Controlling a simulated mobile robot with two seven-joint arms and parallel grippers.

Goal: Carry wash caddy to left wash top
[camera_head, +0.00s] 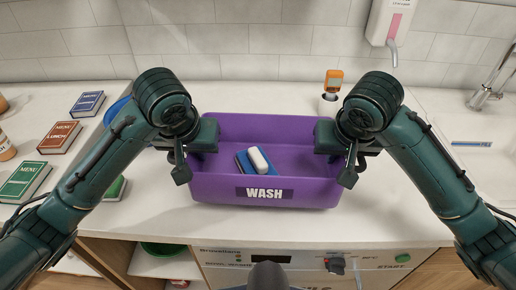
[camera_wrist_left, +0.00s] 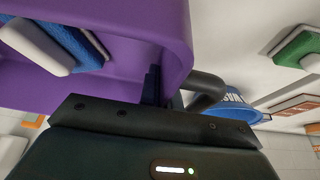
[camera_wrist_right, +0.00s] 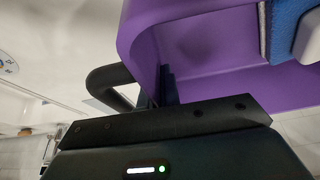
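The purple wash caddy (camera_head: 320,190), marked WASH, sits level over the white counter near its front edge. I cannot tell whether it touches the counter. It holds a blue cloth or sponge (camera_head: 244,164) and a white bar-like item (camera_head: 259,160). My left gripper (camera_head: 196,150) is shut on the caddy's left end, beside a dark handle that shows in the left wrist view (camera_wrist_left: 207,84). My right gripper (camera_head: 334,150) is shut on the right end, where a dark handle also shows in the right wrist view (camera_wrist_right: 108,82). The fingertips are partly hidden.
Left are menu boxes in blue (camera_head: 87,104), red (camera_head: 60,137) and green (camera_head: 25,181), and a blue bowl (camera_head: 116,110) partly behind my left arm. A sink tap (camera_head: 486,96) is at right. Counter right of centre looks clear.

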